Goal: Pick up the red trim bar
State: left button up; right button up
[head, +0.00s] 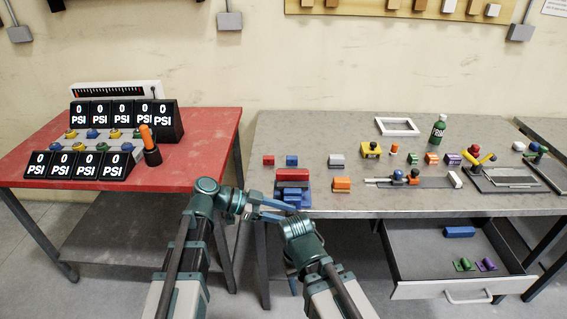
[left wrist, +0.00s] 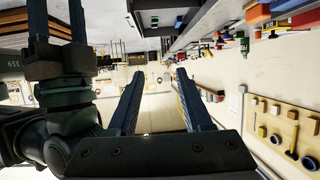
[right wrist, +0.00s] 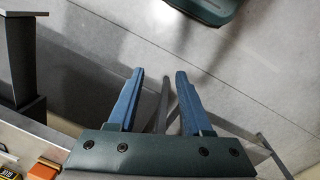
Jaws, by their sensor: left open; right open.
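A red bar (head: 293,175), which looks like the trim bar, lies on blue pieces near the left front edge of the grey workbench. My left gripper (head: 306,208) reaches across to the right, close to the bench's front edge and nearer to me than the bar. Its jaws (left wrist: 160,75) are open and empty in the left wrist view. My right arm is low in front of the bench, and its gripper is hidden in the head view. In the right wrist view the right jaws (right wrist: 160,75) are open and empty over the floor.
The grey workbench (head: 350,122) carries several small coloured blocks, a white frame (head: 397,126) and a green bottle (head: 438,130). An open drawer (head: 420,262) juts out at the lower right. A red table (head: 212,135) with PSI displays stands left, beyond a gap.

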aim_at(281, 175)
jog(key=i+j+z, duration=0.15)
jog(key=i+j, duration=0.7)
